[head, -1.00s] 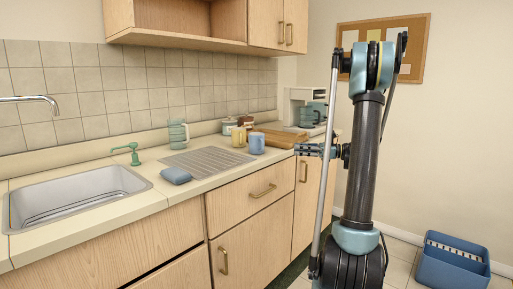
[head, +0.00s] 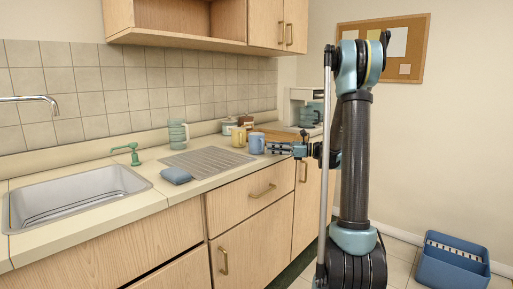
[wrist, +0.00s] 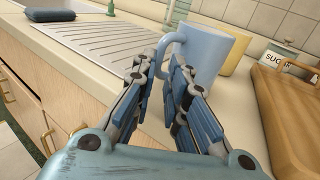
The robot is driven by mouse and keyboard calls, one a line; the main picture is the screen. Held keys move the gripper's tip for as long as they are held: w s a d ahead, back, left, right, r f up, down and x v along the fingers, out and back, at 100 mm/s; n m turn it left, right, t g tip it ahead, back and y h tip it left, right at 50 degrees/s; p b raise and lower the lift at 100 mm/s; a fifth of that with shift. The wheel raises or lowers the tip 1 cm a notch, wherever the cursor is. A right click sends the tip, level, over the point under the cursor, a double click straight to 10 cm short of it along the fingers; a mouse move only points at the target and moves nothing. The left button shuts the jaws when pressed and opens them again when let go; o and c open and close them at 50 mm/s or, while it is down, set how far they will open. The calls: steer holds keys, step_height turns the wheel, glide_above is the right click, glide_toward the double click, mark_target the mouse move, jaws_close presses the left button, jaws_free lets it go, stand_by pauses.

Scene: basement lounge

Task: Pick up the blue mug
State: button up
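The blue mug (head: 256,144) stands upright on the counter, at the right end of the drainboard. In the wrist view the mug (wrist: 208,55) is just ahead of my gripper (wrist: 168,70), with its handle on the left side, close to the fingertips. The fingers are apart with a gap between them, and the handle shows at the far end of that gap. I cannot tell whether either finger touches it. In the head view my gripper (head: 270,148) points left, right beside the mug.
A yellow mug (head: 239,138) stands directly behind the blue one. A wooden cutting board (wrist: 285,100) lies to the right, with a sugar canister (wrist: 276,56) behind it. The ribbed drainboard (wrist: 90,40) is bare, with a blue sponge (head: 176,175) at its near edge.

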mark_target(263, 147)
steer(key=a, duration=0.4)
steer(key=shift+w+a, duration=0.2)
steer(key=shift+a, duration=0.2)
jaws_close()
